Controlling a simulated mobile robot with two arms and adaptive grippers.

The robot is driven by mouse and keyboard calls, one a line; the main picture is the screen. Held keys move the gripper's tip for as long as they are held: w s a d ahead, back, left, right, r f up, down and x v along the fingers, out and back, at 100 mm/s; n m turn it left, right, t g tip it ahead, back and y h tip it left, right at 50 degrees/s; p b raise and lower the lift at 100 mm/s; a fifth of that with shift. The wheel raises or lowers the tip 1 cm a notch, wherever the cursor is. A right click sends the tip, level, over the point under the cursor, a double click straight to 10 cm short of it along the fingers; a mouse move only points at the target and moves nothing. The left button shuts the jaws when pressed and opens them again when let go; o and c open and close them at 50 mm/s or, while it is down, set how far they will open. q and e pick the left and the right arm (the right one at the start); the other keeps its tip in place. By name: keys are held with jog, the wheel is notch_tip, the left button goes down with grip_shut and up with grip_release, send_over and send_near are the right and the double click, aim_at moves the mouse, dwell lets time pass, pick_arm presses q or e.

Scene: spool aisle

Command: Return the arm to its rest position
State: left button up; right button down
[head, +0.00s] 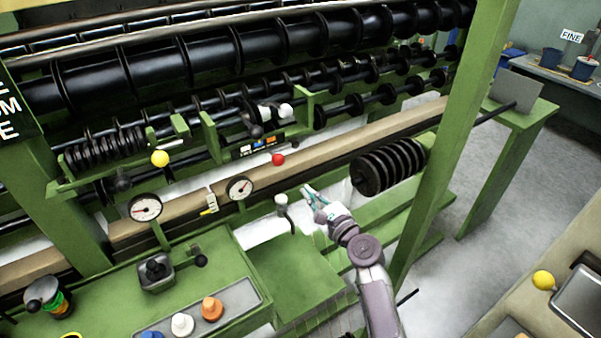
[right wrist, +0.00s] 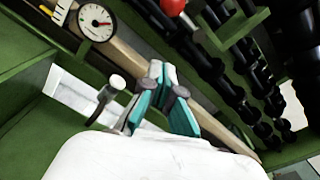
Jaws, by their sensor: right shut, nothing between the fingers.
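My right arm comes in from the bottom of the head view. Its gripper (head: 309,193) is shut and empty, in front of the beige rail of the green machine. In the right wrist view the teal-and-grey fingers (right wrist: 160,85) point toward the rail and the black rollers. My left gripper is not in view.
A red ball knob (head: 278,160) and two dials (head: 239,187) are left of the gripper. A ribbed black roller (head: 390,166) is to its right, beside a green post (head: 447,150). A green control panel (head: 215,265) with knobs lies at lower left. Grey floor (head: 450,265) is open right of the post.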

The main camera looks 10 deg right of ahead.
jog(key=s+f+n+g+h, duration=0.2)
jog(key=s+f+n+g, duration=0.5)
jog(key=f, duration=1.1)
jog(key=s+f+n+g+h, duration=0.1)
jog(key=s+f+n, duration=0.7)
jog(key=f, duration=0.9)
jog(key=s+d+f+n+g+h, duration=0.1)
jog(key=s+f+n, duration=0.3)
jog(key=s, duration=0.9)
jog(key=s+d+f+n+g+h, duration=0.1)
jog(key=s+d+f+n+g, duration=0.3)
jog(key=s+f, duration=0.4)
jog(key=s+d+f+n+g, duration=0.2)
jog(key=s+f+n, duration=0.4)
jog(key=s, duration=1.2)
jog(key=shift+d+g+h, duration=0.4)
jog(key=shift+d, duration=0.1)
jog(key=shift+s, duration=0.1)
